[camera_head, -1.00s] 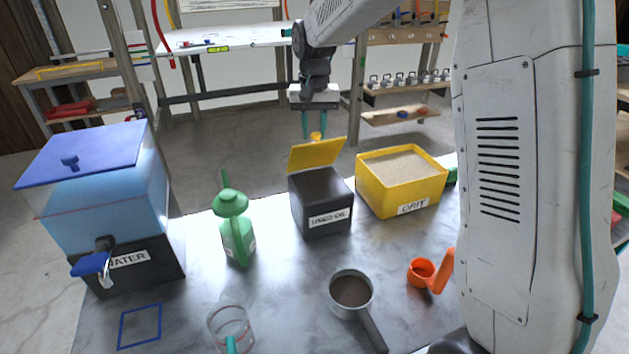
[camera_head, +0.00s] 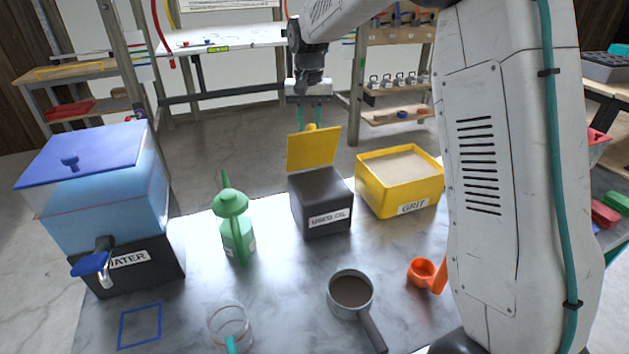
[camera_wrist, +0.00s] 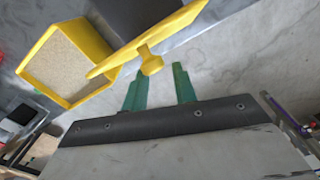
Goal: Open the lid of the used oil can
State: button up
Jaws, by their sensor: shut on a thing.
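The used oil can (camera_head: 322,197) is a black box with a "USED OIL" label, standing at the back of the bench. Its yellow lid (camera_head: 313,150) is hinged up and stands nearly upright above the can, its flat side facing the head camera. My gripper (camera_head: 311,124) is behind the lid's top, its teal fingers shut on the lid's yellow knob. The wrist view shows the lid (camera_wrist: 165,33) almost edge-on, with the knob (camera_wrist: 151,65) at the fingertips. The can's opening is not clearly visible.
A yellow grit box (camera_head: 398,182) stands close right of the can. A green oil can (camera_head: 235,225) and a blue water tank (camera_head: 100,190) are to the left. A brown-filled pot (camera_head: 350,290), an orange scoop (camera_head: 422,271) and a clear jug (camera_head: 229,325) are nearer.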

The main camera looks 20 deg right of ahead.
jog(key=shift+w+a+f, duration=0.1)
jog(key=shift+w+f, duration=0.1)
jog(key=shift+w, duration=0.7)
jog(key=shift+w+a+f, duration=0.1)
jog(key=shift+w+f, duration=0.05)
jog(key=shift+w, duration=0.7)
jog(key=shift+w+f, duration=0.1)
jog(key=shift+w, duration=0.15)
jog(key=shift+w+f, duration=0.15)
jog(key=shift+w, duration=0.05)
jog(key=shift+w+f, duration=0.15)
jog(key=shift+w, duration=0.15)
grip_shut()
jog(key=shift+w+d+f, duration=0.1)
jog(key=shift+w+f, duration=0.1)
jog(key=shift+w, duration=0.25)
jog(key=shift+w+d+f, duration=0.1)
jog(key=shift+w+f, duration=0.1)
jog(key=shift+w, duration=0.2)
